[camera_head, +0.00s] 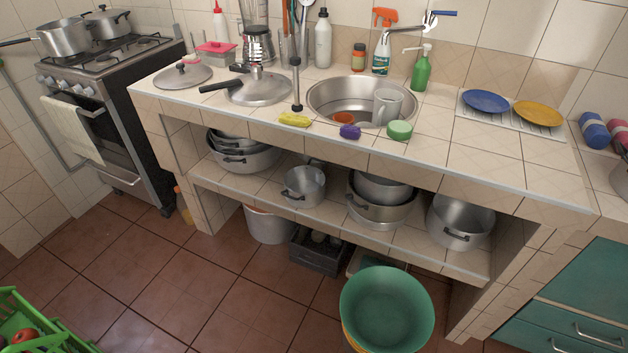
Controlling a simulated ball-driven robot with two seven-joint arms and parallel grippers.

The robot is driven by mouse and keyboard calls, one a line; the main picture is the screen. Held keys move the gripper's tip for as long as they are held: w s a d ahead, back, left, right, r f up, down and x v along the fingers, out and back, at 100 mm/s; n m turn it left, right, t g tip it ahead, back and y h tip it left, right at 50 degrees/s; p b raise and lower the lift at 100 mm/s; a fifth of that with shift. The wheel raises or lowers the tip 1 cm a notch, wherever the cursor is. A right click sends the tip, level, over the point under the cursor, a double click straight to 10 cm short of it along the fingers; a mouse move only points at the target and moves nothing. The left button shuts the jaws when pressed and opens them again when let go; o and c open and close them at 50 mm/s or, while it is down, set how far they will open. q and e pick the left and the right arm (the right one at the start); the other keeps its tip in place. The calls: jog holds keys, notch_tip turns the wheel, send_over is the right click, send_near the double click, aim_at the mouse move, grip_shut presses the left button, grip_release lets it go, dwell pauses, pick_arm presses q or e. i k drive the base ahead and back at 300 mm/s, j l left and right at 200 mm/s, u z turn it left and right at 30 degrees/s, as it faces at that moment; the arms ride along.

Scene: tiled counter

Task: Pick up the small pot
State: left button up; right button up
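A small grey metal pot (303,188) with dark side handles stands upright on the shelf under the counter, left of the shelf's middle. It looks smaller than the pots on either side of it. Its open top faces up and nothing is seen covering it. A stack of larger pots (245,160) stands to its left, and another stack (380,213) stands to its right. Neither of my grippers shows in this view.
A larger pot (460,224) stands at the shelf's right end. The tiled counter (230,112) overhangs the shelf (275,205). A green tub (388,308) stands on the floor in front, right of the small pot. Floor left of the tub is mostly clear.

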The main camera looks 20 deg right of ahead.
aim_at(305, 186)
jog(key=i+j+z, duration=0.2)
jog(key=z, duration=0.15)
jog(key=i+j+z, duration=0.15)
jog(key=j+z, duration=0.15)
jog(key=i+j+z, duration=0.1)
jog(key=j+z, duration=0.55)
jog(key=i+j+z, duration=0.1)
jog(key=j+z, duration=0.25)
jog(key=j, duration=0.15)
